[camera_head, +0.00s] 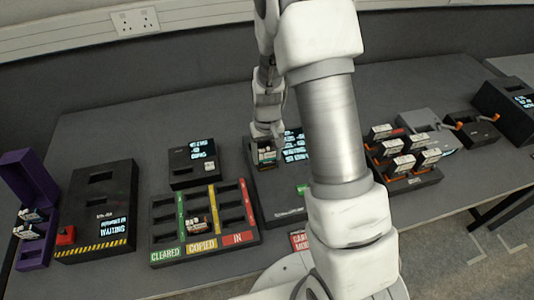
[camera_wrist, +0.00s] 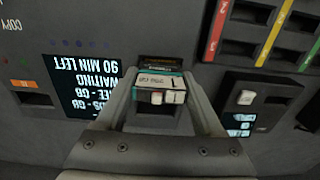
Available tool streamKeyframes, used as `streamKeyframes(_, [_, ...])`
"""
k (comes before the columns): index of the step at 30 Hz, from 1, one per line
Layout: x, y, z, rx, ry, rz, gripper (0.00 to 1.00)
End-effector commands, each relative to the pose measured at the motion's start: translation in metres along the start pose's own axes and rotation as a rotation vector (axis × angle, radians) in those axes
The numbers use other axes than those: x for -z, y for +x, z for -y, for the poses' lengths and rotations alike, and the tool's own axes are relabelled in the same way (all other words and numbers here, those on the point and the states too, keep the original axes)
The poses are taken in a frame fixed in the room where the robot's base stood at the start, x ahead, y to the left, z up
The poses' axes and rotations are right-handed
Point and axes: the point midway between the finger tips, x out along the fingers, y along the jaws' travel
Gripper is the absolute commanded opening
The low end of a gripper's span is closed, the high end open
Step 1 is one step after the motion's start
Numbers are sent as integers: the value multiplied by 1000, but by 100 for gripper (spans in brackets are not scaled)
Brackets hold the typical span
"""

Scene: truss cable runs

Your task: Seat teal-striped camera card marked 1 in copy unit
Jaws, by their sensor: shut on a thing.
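My gripper (camera_wrist: 160,105) is shut on a camera card (camera_wrist: 160,86) with a white label and a teal stripe along its edge. The number on the label is too small to read. In the wrist view the card is between the fingers, right in front of a dark slot (camera_wrist: 160,62) of the copy unit; I cannot tell how far it is in. In the head view the card (camera_head: 266,154) is at the upper left of the dark copy unit (camera_head: 268,205), beside its lit screen (camera_head: 294,146). The wrist view shows this screen (camera_wrist: 85,85) with "90 MIN LEFT".
A sorting tray (camera_head: 167,229) with CLEARED, COPIED and IN columns stands left of the unit, with a card (camera_head: 197,224) in it. A smaller black device (camera_head: 181,162) stands behind the tray. A rack of several cards (camera_head: 413,182) is to the right.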

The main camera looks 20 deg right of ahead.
Motion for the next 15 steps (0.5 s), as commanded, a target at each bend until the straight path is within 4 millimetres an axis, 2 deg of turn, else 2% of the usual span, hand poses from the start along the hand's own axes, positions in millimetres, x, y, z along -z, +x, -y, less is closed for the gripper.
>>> streamKeyframes(15, [0, 8, 0, 0, 0, 0, 13])
